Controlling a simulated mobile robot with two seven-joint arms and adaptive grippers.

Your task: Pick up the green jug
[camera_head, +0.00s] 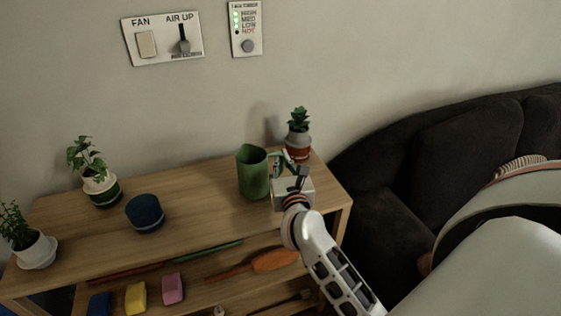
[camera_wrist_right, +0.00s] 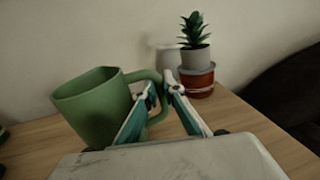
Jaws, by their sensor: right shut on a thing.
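The green jug (camera_head: 252,172) stands near the right end of the wooden shelf top, with its handle to the right. In the right wrist view the jug (camera_wrist_right: 97,108) appears large at left, slightly tilted in the picture. My right gripper (camera_head: 286,160) comes in from the lower right beside the jug. In the right wrist view its fingertips (camera_wrist_right: 160,88) close around the jug's handle. Whether the jug touches the shelf is hard to tell. My left gripper is not in view.
A potted succulent (camera_head: 298,138) stands close behind the right gripper. A blue round container (camera_head: 145,213) and two potted plants (camera_head: 100,186) (camera_head: 34,248) are to the left. The wooden shelf top (camera_head: 195,188) is clear between container and jug. A dark sofa (camera_head: 390,160) is at right.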

